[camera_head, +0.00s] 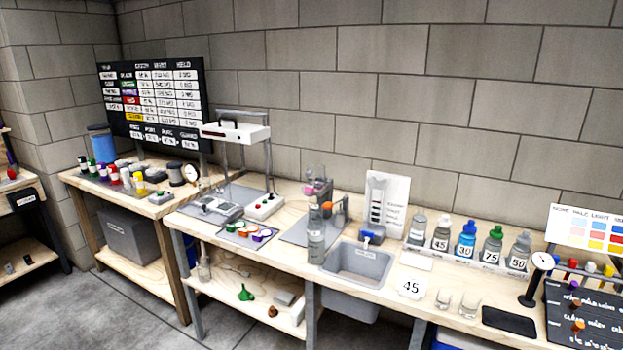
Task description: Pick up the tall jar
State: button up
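A tall, narrow grey see-through jar (316,236) stands upright at the front edge of the middle workbench, just left of the grey sink bin. It looks like the tall jar, though its label is too small to read. A stand with pink and orange parts (322,190) is close behind it. My gripper is not in view, and nothing is seen touching the jar.
The grey bin (356,268) is set into the bench right of the jar. Several numbered bottles (467,240) stand farther right, with small glasses (443,300) in front. Coloured rings on a mat (248,234) lie to the left. Grey floor (130,310) is open in front.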

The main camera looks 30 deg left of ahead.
aim_at(316, 243)
jog(key=i+j+u, duration=0.3)
jog(key=i+j, duration=0.2)
jog(key=j, duration=0.35)
jog(key=i+j+u, duration=0.3)
jog(key=i+j, duration=0.3)
jog(key=j, duration=0.15)
